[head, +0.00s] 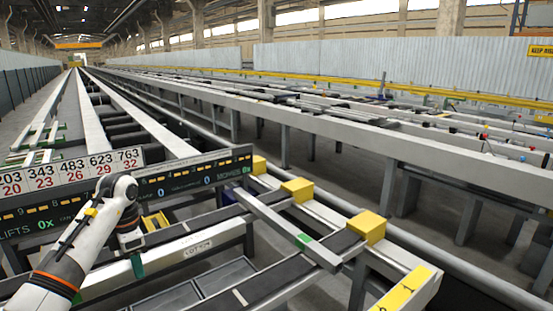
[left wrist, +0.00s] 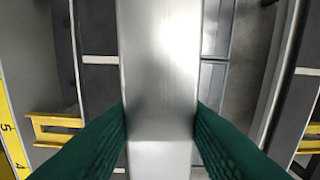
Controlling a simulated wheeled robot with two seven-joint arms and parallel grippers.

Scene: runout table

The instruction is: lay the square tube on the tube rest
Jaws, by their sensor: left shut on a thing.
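The square tube (left wrist: 160,60) is a plain silver bar that runs from the top to the bottom of the left wrist view. My left gripper (head: 138,265) is low at the left in the head view. Its green fingers, also in the left wrist view (left wrist: 160,115), are shut on both sides of the tube. In the head view, my arm and the nearby rails make the held tube hard to tell apart. Yellow blocks (head: 298,190) stand on a rail to the right of the gripper; I cannot tell whether they are the tube rest. My right gripper is not in view.
A dark display panel (head: 180,185) with numbers stands behind my left arm. Long runout rails stretch into the distance. A yellow bracket (left wrist: 55,122) shows left of the tube.

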